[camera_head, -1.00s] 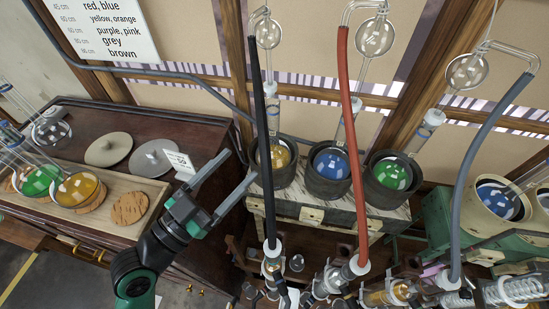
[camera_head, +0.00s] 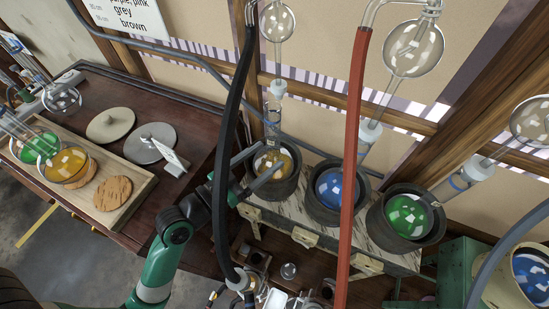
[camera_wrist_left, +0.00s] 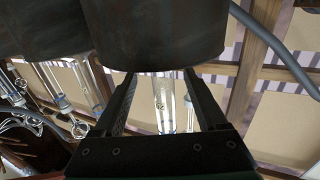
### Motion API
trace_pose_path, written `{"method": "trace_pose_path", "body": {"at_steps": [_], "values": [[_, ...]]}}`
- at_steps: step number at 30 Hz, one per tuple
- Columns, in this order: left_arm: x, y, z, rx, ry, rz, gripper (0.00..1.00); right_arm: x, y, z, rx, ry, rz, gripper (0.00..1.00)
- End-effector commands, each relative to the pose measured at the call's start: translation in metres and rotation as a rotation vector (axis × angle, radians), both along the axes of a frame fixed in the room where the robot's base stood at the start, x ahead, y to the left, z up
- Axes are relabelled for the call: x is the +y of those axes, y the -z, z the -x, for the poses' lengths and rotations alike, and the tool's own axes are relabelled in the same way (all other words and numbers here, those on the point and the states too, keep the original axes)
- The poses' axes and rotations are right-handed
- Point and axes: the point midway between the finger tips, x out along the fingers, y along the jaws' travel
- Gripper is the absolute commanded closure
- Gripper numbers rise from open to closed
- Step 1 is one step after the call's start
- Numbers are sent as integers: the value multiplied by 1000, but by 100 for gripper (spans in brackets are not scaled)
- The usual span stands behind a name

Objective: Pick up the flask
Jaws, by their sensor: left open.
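A round flask with yellow liquid (camera_head: 272,160) sits in a dark heating mantle (camera_head: 275,191) at the left end of the bench. A flask with blue liquid (camera_head: 335,187) and one with green liquid (camera_head: 408,215) sit in the mantles to its right. My left gripper (camera_head: 268,158) is open, its fingers on either side of the yellow flask's neck in the picture; contact cannot be told. The black hose partly hides it. In the left wrist view, the open fingers (camera_wrist_left: 163,85) have a glass tube (camera_wrist_left: 162,105) between them and a dark mantle wall (camera_wrist_left: 155,35) above. My right gripper is not in view.
A black hose (camera_head: 226,150) and a red hose (camera_head: 354,150) hang in front of the mantles. Glass condensers and bulbs rise behind. At left, a wooden tray (camera_head: 125,207) holds green and yellow flasks.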

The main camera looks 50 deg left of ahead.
Motion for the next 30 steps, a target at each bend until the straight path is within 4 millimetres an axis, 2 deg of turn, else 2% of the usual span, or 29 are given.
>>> {"method": "trace_pose_path", "body": {"at_steps": [2, 8, 13, 16, 24, 26, 30], "values": [[0, -2, -9, 0, 0, 0, 26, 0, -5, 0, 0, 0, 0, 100], [1, -2, -16, 0, 0, 0, 26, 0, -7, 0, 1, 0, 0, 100], [4, -12, -43, 0, 0, -1, 26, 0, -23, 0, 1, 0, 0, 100], [5, -9, -58, 1, 0, 0, 26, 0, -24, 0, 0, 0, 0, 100], [6, -7, -64, 0, -2, 0, 26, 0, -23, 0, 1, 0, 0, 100], [6, -7, -64, 0, -2, 0, 34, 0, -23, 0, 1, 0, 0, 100], [6, -7, -63, 0, -2, 0, 60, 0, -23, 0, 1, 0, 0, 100]]}}
